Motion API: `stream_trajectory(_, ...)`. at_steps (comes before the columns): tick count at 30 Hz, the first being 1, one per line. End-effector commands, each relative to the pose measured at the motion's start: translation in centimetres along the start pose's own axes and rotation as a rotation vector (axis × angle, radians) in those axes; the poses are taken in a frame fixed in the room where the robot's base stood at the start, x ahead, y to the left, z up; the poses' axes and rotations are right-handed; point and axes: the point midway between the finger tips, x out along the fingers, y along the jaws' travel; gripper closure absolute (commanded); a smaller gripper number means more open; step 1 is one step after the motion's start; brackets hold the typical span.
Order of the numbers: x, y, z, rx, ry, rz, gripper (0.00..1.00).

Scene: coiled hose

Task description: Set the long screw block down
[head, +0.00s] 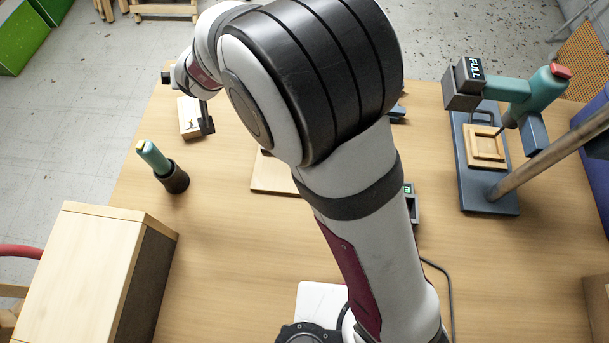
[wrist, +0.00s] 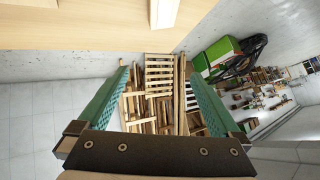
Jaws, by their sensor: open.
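A pale wooden block (head: 189,118) with small dark marks on top lies at the table's far left edge in the head view. It looks like the long screw block, but its screw cannot be made out. In the wrist view a pale block (wrist: 163,12) rests near the table edge, cut off by the top of the picture. My gripper (head: 207,122) is beside the block's right side in the head view, mostly hidden by my arm. In the wrist view my gripper (wrist: 157,70) has its teal fingers spread, with nothing between them.
A teal-handled tool stands in a dark holder (head: 175,180). A wooden box (head: 90,270) fills the front left. A board (head: 272,176) is partly behind my arm. At right, a teal driver stands over a grey fixture (head: 488,195) with a wooden tray (head: 473,158). Pallets (wrist: 160,75) lie beyond the table.

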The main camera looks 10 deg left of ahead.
Motion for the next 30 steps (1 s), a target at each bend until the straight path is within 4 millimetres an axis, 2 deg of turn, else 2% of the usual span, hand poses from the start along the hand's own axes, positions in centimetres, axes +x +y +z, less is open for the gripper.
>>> stream_trajectory(1,-4.5,2.5,-1.4,0.075,-0.029,-0.044,0.0)
stream_trajectory(2,-7.4,4.0,-1.2,0.121,-0.071,-0.066,0.0)
stream_trajectory(3,-11.4,6.3,0.1,0.186,-0.141,-0.071,0.0)
stream_trajectory(5,-17.2,9.7,3.6,0.291,-0.258,-0.028,0.0)
stream_trajectory(6,-20.6,11.8,6.5,0.365,-0.333,0.026,0.0)
stream_trajectory(9,-27.4,15.6,13.5,0.554,-0.478,0.199,0.0)
stream_trajectory(12,-31.5,17.6,18.5,0.704,-0.557,0.35,0.0)
stream_trajectory(16,-33.5,18.3,21.1,0.787,-0.593,0.436,0.0)
stream_trajectory(30,-33.6,18.3,21.1,0.787,-0.597,0.439,0.0)
